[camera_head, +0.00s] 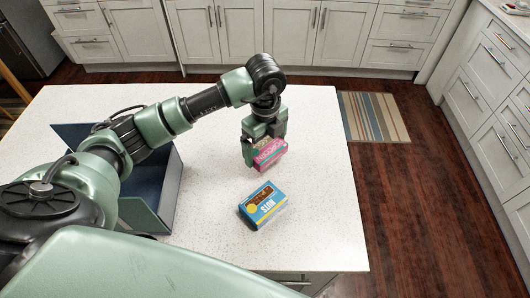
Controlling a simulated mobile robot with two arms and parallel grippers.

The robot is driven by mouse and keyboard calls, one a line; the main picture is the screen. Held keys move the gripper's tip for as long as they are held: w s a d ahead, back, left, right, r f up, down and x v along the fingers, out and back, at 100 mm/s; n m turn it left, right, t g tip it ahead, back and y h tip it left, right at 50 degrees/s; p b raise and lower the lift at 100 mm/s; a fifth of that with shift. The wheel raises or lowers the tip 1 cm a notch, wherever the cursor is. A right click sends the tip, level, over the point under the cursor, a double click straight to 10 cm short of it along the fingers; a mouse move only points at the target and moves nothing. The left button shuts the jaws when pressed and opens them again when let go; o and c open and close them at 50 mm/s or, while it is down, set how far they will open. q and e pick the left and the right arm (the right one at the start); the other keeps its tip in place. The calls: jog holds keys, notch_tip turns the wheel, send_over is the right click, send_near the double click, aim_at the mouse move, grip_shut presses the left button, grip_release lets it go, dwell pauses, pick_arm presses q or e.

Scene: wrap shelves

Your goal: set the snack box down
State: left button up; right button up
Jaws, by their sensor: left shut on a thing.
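A pink snack box (269,155) is held in my left gripper (262,142), which points down over the counter in the camera_head view. The gripper is shut on the box from above and hides part of its top and left side. Whether the underside of the box touches the counter, I cannot tell. A blue and yellow box (264,206) lies on the white counter (310,185), a little nearer than the pink box and apart from it. My right gripper is not in view.
A dark blue open-fronted shelf box (165,195) stands on the counter at the left, partly hidden behind my left arm. The counter's right edge borders a wooden floor with a striped rug (372,117). The counter right of both boxes is clear.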

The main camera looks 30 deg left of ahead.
aim_at(265, 155)
pick_arm(q)
notch_tip(265, 155, down, 4)
jog(key=shift+r+p, duration=0.25)
jog(key=shift+p, duration=0.1)
jog(key=shift+f, duration=0.1)
jog(key=shift+f, duration=0.1)
jog(key=o, duration=1)
jog(key=shift+f, duration=0.1)
jog(key=shift+o, duration=0.4)
